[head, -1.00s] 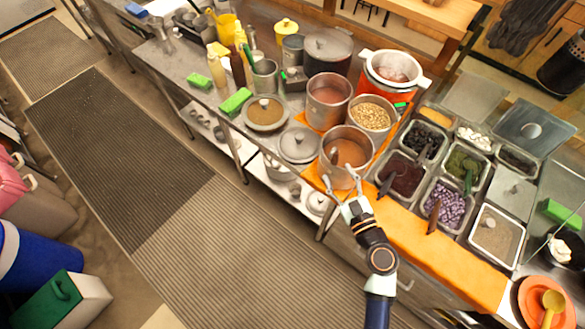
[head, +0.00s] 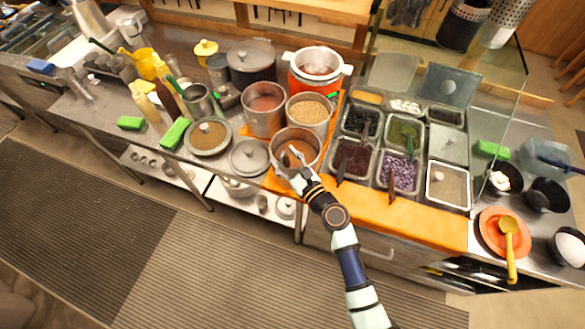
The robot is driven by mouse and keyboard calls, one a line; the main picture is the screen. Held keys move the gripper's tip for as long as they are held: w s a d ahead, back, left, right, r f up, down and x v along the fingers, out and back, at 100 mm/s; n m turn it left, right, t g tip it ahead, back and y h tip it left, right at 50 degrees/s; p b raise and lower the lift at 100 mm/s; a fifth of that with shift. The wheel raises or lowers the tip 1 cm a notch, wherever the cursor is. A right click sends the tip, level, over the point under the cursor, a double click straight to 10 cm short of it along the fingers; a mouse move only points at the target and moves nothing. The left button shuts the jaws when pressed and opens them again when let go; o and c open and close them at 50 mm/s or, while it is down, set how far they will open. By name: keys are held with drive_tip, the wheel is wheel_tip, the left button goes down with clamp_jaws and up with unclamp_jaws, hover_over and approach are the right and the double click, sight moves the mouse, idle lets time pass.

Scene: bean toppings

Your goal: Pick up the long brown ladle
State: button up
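No ladle can be made out for certain as the long brown one. A dark brown handle (head: 341,168) leans out of the tray of dark red beans (head: 356,158). Another brown handle (head: 391,187) leans out of the tray of chopped purple topping (head: 403,173). My gripper (head: 287,161) is at the front steel pot (head: 318,146) with brown contents, left of both handles. Its fingers look spread apart, with nothing seen between them. One finger reaches over the pot's opening; whether it touches the pot cannot be told.
Two more steel pots, one reddish (head: 264,103) and one of beans (head: 309,108), stand behind. A lidded pot (head: 248,158) is at left. An orange board (head: 420,222) edges the counter. An orange plate (head: 488,224) with a yellow ladle (head: 509,240) is at right.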

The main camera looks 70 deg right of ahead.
clamp_jaws()
idle(0.3)
